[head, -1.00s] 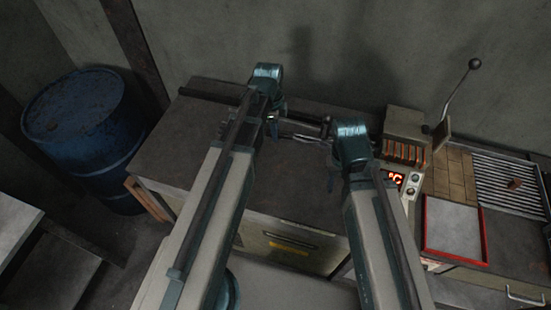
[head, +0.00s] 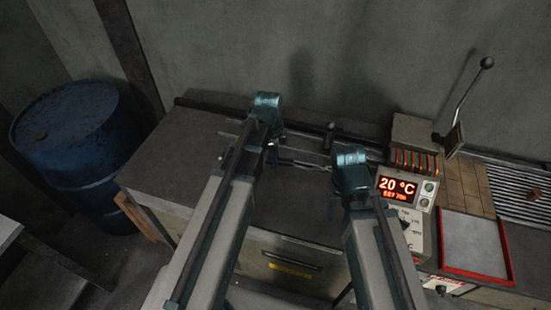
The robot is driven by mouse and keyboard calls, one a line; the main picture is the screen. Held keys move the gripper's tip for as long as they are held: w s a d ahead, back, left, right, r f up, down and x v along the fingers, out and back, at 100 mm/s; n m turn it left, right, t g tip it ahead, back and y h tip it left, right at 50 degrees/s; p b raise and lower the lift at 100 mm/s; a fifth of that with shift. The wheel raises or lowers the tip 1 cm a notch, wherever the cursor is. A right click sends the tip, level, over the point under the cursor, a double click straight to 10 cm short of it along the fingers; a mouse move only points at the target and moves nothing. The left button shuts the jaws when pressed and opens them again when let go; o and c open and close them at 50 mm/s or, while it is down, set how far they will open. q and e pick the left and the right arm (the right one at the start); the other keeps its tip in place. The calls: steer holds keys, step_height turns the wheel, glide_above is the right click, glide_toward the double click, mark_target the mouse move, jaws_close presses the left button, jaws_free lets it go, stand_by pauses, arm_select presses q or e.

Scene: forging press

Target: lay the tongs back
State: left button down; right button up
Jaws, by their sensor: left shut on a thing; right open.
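The tongs (head: 303,165) are thin grey metal and show between my two arms, low over the dark bench top (head: 180,160). My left gripper (head: 272,152) is shut on the tongs at their left part, which my wrist partly hides. I cannot tell whether the tongs touch the bench. My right gripper (head: 342,190) is open, to the right of the tongs and apart from them; its fingers are mostly hidden by its own wrist.
A dark bar (head: 210,106) runs along the bench's back edge by the wall. To the right stand a heater unit reading 20 °C (head: 397,188), a lever (head: 470,100) and a red-rimmed tray (head: 474,274). A blue barrel (head: 70,140) stands at the left.

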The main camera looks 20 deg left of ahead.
mark_target(276, 181)
arm_select(q)
steer(key=shift+f+b, duration=4.5)
steer(key=shift+f, duration=0.15)
arm_select(e)
steer(key=shift+f, duration=4.65)
arm_select(q)
steer(key=c, duration=1)
jaws_free()
steer(key=shift+o, duration=0.4)
steer(key=shift+o, duration=0.4)
steer(key=shift+o, duration=0.4)
